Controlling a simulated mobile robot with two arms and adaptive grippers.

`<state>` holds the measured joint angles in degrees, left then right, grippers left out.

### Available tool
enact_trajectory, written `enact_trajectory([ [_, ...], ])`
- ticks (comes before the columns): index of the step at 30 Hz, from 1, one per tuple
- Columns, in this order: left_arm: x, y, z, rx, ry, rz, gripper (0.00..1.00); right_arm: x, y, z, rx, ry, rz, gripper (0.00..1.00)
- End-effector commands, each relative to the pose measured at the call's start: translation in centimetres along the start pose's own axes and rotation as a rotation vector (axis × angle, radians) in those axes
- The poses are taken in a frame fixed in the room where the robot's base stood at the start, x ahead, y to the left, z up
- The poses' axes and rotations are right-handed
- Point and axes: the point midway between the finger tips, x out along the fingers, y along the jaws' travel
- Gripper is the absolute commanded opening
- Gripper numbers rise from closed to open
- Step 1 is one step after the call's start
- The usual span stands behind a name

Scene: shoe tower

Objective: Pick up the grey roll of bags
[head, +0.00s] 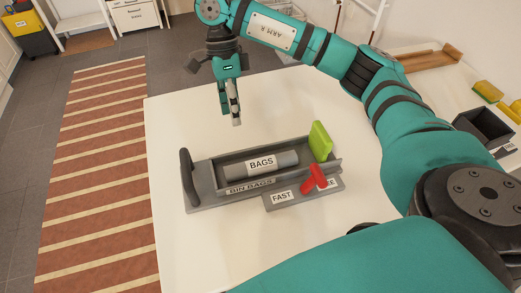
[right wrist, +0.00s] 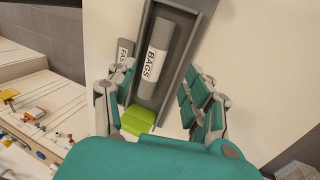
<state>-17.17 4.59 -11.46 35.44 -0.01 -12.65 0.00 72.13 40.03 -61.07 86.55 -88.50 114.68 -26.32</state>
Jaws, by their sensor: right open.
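The grey roll of bags (head: 258,164) lies in a grey tray (head: 236,188) on the white table, with a white label reading BAGS. The roll also shows in the right wrist view (right wrist: 161,50), lengthwise in the tray. My right gripper (head: 235,118) is above the table, behind and a little left of the roll in the head view. In the right wrist view its fingers (right wrist: 160,108) are spread apart and empty, with the tray between and beyond them. The roll is apart from the fingers. My left gripper is not in view.
A green upright block (head: 320,141) stands at the tray's right end and a dark grey handle (head: 187,175) at its left. A red lever (head: 313,179) sits in front, beside a FAST label. A dark box (head: 484,127) is at the right. The table's left part is clear.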

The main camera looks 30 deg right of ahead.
Motion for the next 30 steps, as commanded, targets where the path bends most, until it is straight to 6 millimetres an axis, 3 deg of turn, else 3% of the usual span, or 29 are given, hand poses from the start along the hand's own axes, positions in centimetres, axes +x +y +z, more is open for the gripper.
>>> enact_trajectory([
  [13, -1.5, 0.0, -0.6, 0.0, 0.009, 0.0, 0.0, 9.1, 0.2, -0.1, 0.0, 0.002, 0.005, 0.52],
  [23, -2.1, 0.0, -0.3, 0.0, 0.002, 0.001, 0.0, 12.0, 0.1, -0.1, 0.0, 0.0, 0.004, 0.52],
  [30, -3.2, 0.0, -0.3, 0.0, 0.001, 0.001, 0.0, 15.5, 0.0, -0.2, 0.0, 0.001, 0.004, 0.52],
])
